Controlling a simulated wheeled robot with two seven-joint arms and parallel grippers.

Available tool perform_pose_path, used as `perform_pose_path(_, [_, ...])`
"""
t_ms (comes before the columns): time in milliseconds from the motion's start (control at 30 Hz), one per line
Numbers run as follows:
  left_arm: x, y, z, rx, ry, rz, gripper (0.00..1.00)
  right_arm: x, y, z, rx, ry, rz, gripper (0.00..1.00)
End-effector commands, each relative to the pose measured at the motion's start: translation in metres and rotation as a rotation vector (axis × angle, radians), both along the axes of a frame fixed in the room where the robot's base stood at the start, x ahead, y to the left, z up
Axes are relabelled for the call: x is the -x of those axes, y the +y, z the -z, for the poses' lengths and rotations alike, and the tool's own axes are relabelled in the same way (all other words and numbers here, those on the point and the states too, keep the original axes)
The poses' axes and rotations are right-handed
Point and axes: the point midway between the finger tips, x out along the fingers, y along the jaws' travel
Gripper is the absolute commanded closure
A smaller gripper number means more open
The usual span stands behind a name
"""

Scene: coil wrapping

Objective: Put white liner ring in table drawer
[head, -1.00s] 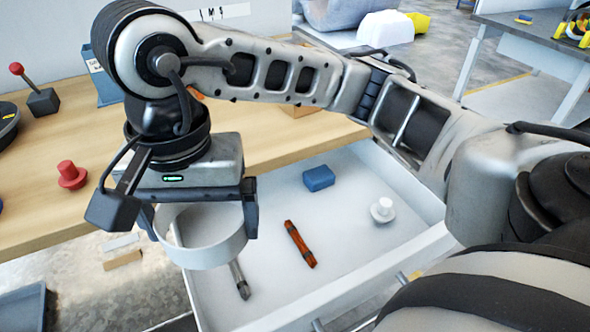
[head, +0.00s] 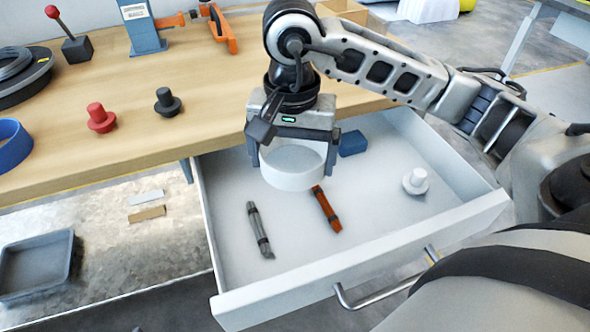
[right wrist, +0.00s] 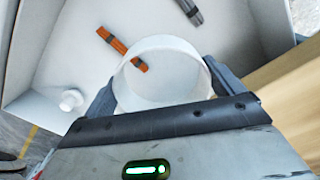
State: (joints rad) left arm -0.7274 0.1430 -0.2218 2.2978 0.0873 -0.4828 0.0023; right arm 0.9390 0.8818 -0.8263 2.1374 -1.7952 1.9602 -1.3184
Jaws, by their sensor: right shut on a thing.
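The white liner ring (head: 291,180) hangs under my right gripper (head: 294,158), whose jaws are shut on it. Gripper and ring are over the back part of the open table drawer (head: 390,243). In the right wrist view the ring (right wrist: 162,88) sits between the fingers, with the drawer floor showing behind it. I cannot tell whether the ring touches the drawer floor. My left gripper is not in view.
The drawer also holds a grey tool (head: 260,230), an orange tool (head: 326,209), a blue block (head: 352,143) and a white knob (head: 415,181). Red (head: 101,119) and black (head: 167,102) knobs stand on the wooden tabletop (head: 190,138). The drawer's front right floor is clear.

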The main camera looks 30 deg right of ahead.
Motion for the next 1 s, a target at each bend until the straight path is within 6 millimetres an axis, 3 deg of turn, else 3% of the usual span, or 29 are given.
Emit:
perform_pose_path(300, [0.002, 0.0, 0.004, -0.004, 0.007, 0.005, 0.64, -0.003, -0.006, 0.038, 0.001, 0.002, 0.0, 0.29])
perform_pose_path(1000, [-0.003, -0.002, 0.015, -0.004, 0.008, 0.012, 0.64, -0.003, -0.006, 0.048, 0.001, -0.001, 0.0, 0.29])
